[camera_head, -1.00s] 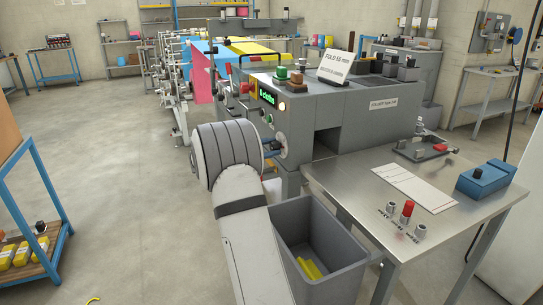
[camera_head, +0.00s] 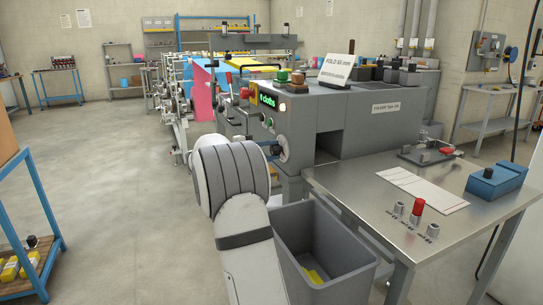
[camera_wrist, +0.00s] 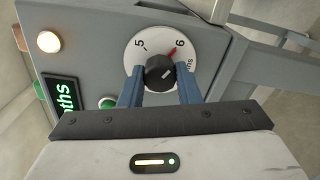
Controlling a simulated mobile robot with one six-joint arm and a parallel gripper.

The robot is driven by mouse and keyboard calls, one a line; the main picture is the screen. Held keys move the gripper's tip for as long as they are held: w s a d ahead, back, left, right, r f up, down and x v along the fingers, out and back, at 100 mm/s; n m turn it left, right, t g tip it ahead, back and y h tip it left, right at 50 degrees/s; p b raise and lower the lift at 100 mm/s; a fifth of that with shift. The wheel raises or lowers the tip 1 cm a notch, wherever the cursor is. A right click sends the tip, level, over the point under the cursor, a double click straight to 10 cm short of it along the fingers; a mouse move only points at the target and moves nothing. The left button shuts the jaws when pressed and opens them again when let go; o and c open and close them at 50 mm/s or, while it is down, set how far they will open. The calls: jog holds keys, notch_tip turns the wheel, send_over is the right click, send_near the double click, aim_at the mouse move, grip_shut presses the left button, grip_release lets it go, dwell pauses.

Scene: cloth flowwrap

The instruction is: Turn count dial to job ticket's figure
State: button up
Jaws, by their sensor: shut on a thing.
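The count dial shows in the wrist view as a white disc (camera_wrist: 134,52) with a black knob (camera_wrist: 160,72) at its middle. The figures 5 and 6 are readable, and a red mark stands beside the 6. My gripper (camera_wrist: 160,88) has its blue fingers shut on the knob, one on each side. In the head view the dial (camera_head: 284,149) is on the machine's end face, partly hidden by my gripper (camera_head: 273,149). The green display (camera_head: 268,99) reads "cloths"; its figure is not clear. A white card (camera_head: 338,70) on the machine says "FOLD" with small print.
A steel table (camera_head: 345,190) to the right holds a white printed sheet (camera_head: 425,187), a red-topped part (camera_head: 418,207) and a blue box (camera_head: 496,180). A grey bin (camera_head: 330,250) stands below my gripper's right side. Open floor lies to the left.

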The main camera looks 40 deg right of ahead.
jog(key=shift+a+f, duration=0.1)
jog(key=shift+f, duration=0.15)
jog(key=o, duration=1)
jog(key=shift+r, duration=0.15)
jog(key=p+v, duration=0.1)
jog(key=v, duration=0.7)
jog(key=s+a+r+t+y+p, duration=0.2)
jog(key=s+a+y+p, duration=0.4)
jog(key=s+a, duration=0.3)
jog(key=s+a+r+t+y+p, duration=0.2)
jog(key=s+a+y+p, duration=0.3)
jog(key=s+a+p, duration=0.4)
jog(key=s+a+r+t+y+p, duration=0.2)
jog(key=s+a+r+y+p, duration=0.2)
jog(key=s+a, duration=0.5)
jog(key=shift+s+r+t+y+p, duration=0.1)
jog(key=shift+s+t+y+p, duration=0.2)
jog(key=shift+s+y+p, duration=1.3)
